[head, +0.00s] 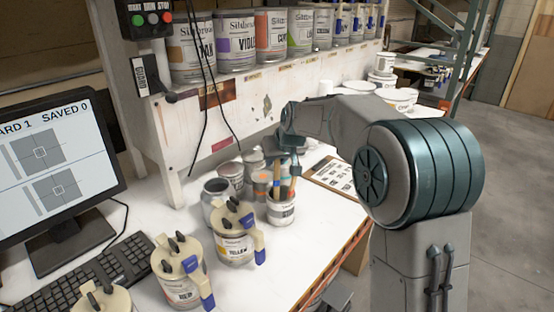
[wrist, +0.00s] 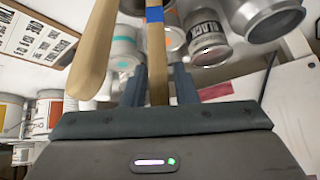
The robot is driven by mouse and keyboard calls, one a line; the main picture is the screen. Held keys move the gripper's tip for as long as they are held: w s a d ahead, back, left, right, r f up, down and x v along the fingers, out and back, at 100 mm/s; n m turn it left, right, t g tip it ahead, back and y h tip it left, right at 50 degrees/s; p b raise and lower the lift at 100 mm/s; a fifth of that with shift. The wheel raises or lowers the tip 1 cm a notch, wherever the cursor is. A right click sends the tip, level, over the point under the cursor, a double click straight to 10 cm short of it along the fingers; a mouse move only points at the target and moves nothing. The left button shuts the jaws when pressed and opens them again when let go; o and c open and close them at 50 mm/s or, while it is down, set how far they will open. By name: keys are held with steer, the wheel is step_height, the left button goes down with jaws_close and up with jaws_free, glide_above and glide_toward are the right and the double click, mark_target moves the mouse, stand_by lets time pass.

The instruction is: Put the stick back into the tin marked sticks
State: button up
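My gripper (head: 289,168) is above the white tin (head: 281,212), which has dark lettering too small to read; several wooden sticks rise from it. In the wrist view a stick (wrist: 157,45) with a blue band runs between my two fingers (wrist: 158,88), which stand close on both sides of it. It looks gripped, but the contact is partly hidden. A second, thicker-looking stick (wrist: 94,48) is left of the gripper, outside the fingers. In the head view the banded stick reaches down to the tin's mouth; whether its lower end is inside is hard to tell.
Close by stand an open grey tin (head: 216,200), a tin marked BLACK (wrist: 208,45) and tins with colored dots. Lidded tins marked YELLOW (head: 236,240) and RED (head: 183,277) are in front. A clipboard (head: 330,175) lies to the right; bare white bench shows in front.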

steer(key=shift+o, duration=1)
steer(key=b+v, duration=0.1)
steer(key=v, duration=1.3)
steer(key=shift+b, duration=0.4)
steer(key=shift+f, duration=0.1)
steer(key=s+d+f+m+g+h, duration=0.1)
steer(key=s+d+f, duration=0.3)
steer(key=s, duration=0.6)
steer(key=s+d+f+m+g+h, duration=0.1)
steer(key=s+d+f, duration=0.4)
steer(key=s, duration=0.5)
steer(key=s+d+f+m+g+h, duration=0.1)
steer(key=s+d+f+m, duration=0.1)
steer(key=s+d+f, duration=0.3)
steer(key=s+f, duration=0.2)
steer(key=s, duration=0.2)
steer(key=shift+s+d+f, duration=0.25)
steer(key=shift+s+f, duration=0.15)
